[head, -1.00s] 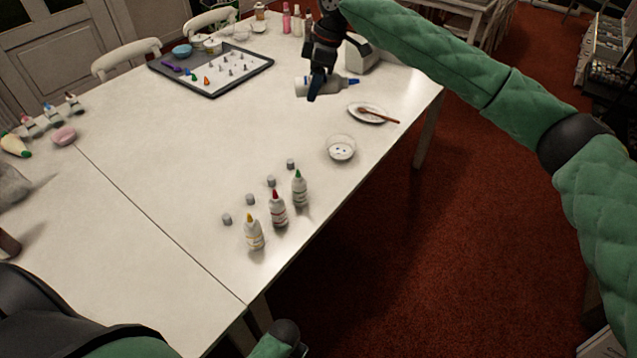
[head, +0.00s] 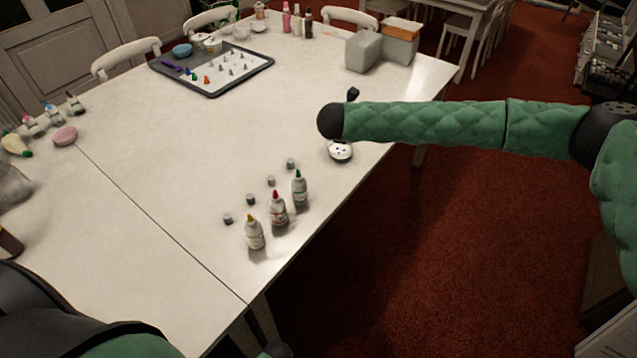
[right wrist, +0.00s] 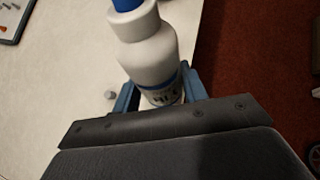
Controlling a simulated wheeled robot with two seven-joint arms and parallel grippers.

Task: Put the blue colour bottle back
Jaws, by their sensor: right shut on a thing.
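The blue colour bottle (right wrist: 152,50) is white with a blue cap. In the right wrist view my right gripper (right wrist: 158,96) is shut on it, one blue finger on each side. In the head view my right arm hides the bottle and the gripper. Three white bottles stand upright in a slanted row near the table's front edge: yellow-tipped (head: 254,234), red-tipped (head: 278,210) and green-tipped (head: 299,189). Several small grey pieces lie behind them; the farthest (head: 291,163) is beyond the green-tipped bottle. My left gripper is out of view.
Grey boxes (head: 363,51) stand at the far right of the table. A dark-rimmed tray (head: 212,93) with small cones lies at the back. The middle of the white table (head: 180,165) is clear.

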